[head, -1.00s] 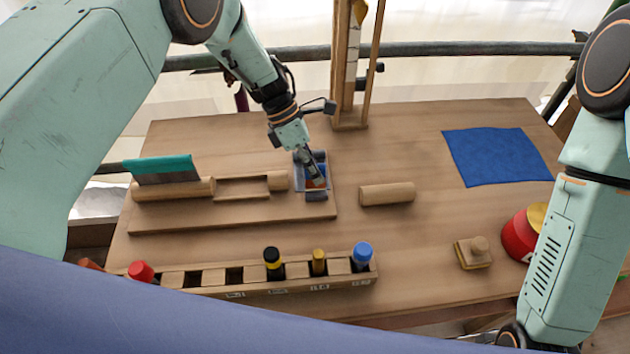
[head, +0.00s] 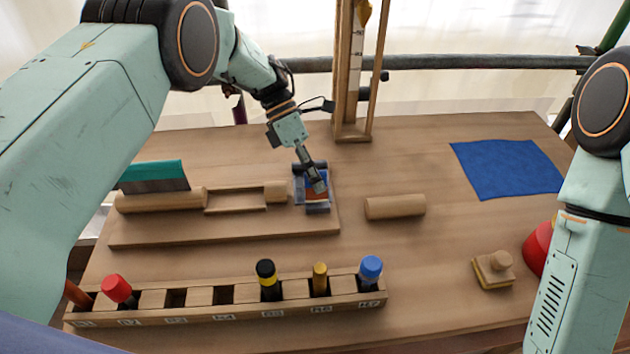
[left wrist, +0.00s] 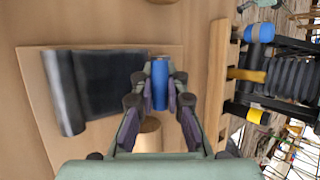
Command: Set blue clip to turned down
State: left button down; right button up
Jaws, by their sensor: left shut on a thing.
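The blue clip (head: 326,192) is at the right end of a long wooden board, with dark bars at its far and near ends and a reddish patch between. My left gripper (head: 319,186) reaches down onto it from behind and left. In the left wrist view my left gripper (left wrist: 160,90) is shut on a blue bar of the clip (left wrist: 160,83). A dark flat panel and a dark roller lie to the left of that bar. The gripper partly covers the clip in the head view. My right gripper is outside the frames; only its arm shows.
A wooden rack (head: 200,316) with coloured-capped tools runs along the front. A loose wooden cylinder (head: 395,207) lies right of the clip. A blue cloth (head: 505,168), a wooden block with a knob (head: 493,268) and a red object (head: 537,248) are on the right.

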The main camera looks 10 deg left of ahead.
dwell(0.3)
pick_arm(q)
jog(key=c, duration=1.3)
grip_release()
jog(key=shift+c, duration=0.2)
jog(key=v, duration=1.2)
